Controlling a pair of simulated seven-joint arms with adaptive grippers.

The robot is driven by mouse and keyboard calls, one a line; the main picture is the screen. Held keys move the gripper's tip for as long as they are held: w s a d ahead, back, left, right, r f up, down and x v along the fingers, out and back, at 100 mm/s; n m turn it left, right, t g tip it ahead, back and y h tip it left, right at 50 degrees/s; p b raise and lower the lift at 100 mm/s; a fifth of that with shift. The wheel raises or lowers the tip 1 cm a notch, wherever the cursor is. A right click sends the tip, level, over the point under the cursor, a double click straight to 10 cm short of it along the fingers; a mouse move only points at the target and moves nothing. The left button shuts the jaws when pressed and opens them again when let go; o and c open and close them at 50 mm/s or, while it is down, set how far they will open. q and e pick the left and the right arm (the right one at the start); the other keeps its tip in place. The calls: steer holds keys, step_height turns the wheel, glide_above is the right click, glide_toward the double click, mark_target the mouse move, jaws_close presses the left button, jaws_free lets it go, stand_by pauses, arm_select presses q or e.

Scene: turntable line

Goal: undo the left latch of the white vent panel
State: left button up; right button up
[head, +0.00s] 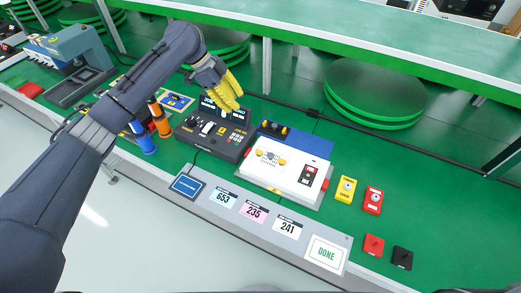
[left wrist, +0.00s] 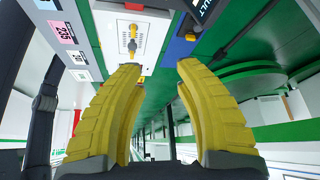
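The white vent panel (head: 285,181) lies on the bench in the middle of the head view, with dark vent markings and small yellow parts on top. A yellow latch (head: 261,153) shows near its left end and another (head: 286,169) to the right. In the left wrist view the panel (left wrist: 116,35) is ahead of the fingers, with a yellow part (left wrist: 132,46) above the left fingertip. My left gripper (head: 232,108) hangs above the black console, left of and apart from the panel. Its yellow fingers (left wrist: 158,66) are spread, with nothing between them. My right gripper is not in view.
The black console (head: 208,133) stands left of the panel; a blue tray (head: 308,144) lies behind it. Yellow (head: 345,189) and red (head: 373,200) switch boxes stand to the right. Label cards and a DONE plate (head: 326,254) line the front.

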arm_select(q)
steer(key=s+d+m+g+y, duration=0.1)
steer(key=s+d+m+y, duration=0.1)
steer(key=s+m, duration=0.1)
glide_toward(258, 151)
steer(key=x, duration=0.9)
steer(key=shift+d+f, duration=0.15)
steer(key=shift+f, duration=0.2)
steer(key=shift+c, duration=0.3)
jaws_close()
